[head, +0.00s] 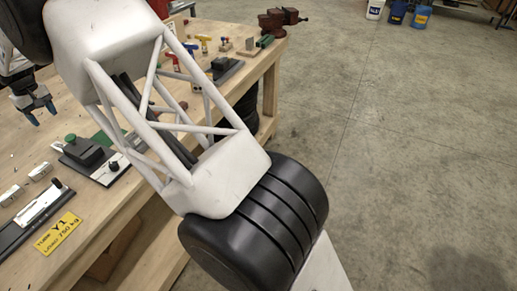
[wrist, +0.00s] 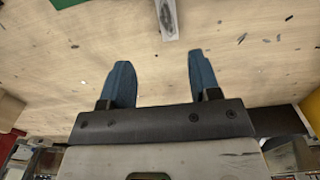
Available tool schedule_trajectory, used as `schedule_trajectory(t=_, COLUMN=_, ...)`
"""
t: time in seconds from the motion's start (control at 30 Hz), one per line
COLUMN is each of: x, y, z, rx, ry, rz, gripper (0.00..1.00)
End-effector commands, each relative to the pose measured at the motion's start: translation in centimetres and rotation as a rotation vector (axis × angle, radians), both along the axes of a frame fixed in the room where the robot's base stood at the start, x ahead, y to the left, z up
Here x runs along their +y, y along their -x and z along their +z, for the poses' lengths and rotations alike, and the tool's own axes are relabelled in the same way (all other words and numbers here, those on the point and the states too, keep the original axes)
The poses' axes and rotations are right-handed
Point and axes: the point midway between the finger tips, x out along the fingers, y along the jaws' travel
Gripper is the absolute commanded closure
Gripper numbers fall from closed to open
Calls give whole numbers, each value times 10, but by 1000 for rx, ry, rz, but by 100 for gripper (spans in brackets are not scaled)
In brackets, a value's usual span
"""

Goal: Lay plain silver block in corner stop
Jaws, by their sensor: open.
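My gripper (head: 38,108) has blue fingers and hangs over the bench at the left of the head view. In the wrist view (wrist: 162,82) its two fingers are apart with only bare wood between them. Two small silver blocks, one nearer (head: 11,195) and one farther (head: 40,172), lie on the bench at the left edge of the head view. I cannot tell which is the plain one. A silver piece with a dark marking (wrist: 168,18) shows at the top of the wrist view, ahead of the fingers. I cannot make out the corner stop for sure.
A wooden workbench (head: 95,222) holds a black fixture with a green part (head: 86,152), a black plate with a pale bar (head: 35,212) and a yellow label (head: 57,233). Several tools and a red vise (head: 283,18) stand at the back. My arm hides the bench's middle.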

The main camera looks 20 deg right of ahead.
Motion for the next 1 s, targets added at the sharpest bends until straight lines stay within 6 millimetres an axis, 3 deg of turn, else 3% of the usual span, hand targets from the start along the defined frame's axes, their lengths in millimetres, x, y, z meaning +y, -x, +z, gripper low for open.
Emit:
schedule_trajectory(t=0.17, x=-39, y=4, z=25, rx=-9, ry=-6, rz=-36, gripper=43)
schedule_trajectory(t=0.47, x=-130, y=24, z=74, rx=-30, ry=-19, rz=-118, gripper=43)
schedule_trajectory(t=1.0, x=-288, y=96, z=141, rx=-70, ry=-40, rz=-272, gripper=43)
